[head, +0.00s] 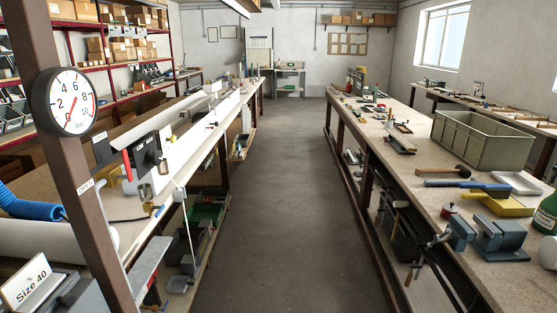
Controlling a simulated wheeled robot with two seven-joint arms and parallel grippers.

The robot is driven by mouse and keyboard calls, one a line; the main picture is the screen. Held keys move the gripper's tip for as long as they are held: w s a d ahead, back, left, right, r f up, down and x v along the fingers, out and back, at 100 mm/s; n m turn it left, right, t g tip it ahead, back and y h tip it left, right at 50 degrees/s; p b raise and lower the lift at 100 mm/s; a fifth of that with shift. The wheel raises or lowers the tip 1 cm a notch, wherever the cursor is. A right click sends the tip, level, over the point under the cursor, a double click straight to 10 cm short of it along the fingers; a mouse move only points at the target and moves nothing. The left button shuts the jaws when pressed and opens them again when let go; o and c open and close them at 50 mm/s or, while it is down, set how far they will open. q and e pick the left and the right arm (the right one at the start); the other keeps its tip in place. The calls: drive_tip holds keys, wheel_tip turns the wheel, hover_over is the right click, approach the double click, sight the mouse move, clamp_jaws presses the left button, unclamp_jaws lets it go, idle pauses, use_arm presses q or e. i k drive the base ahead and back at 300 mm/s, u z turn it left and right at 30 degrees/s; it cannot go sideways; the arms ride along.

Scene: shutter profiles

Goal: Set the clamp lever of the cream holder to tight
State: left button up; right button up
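I cannot clearly make out a cream holder or its clamp lever in the head view. A dark box-like fixture (147,153) stands at the near edge of the left bench, and a red lever (127,165) shows at its left side. I cannot tell what the lever belongs to or how it is set. Long white profiles (190,128) lie along the left bench beyond it. Neither of my grippers is in view.
A brown post with a round gauge (71,101) stands at the near left. A clear concrete aisle (285,190) runs between the left bench and the right bench (440,190). The right bench carries a grey-green crate (480,141), a mallet (443,170) and a blue-grey vise (500,238).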

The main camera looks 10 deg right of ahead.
sight(399, 144)
drive_tip(key=z, duration=0.05)
drive_tip(key=i, duration=2)
drive_tip(key=z, duration=0.85)
drive_tip(key=i, duration=2.05)
drive_tip(key=z, duration=0.8)
drive_tip(key=i, duration=0.5)
drive_tip(key=z, duration=0.1)
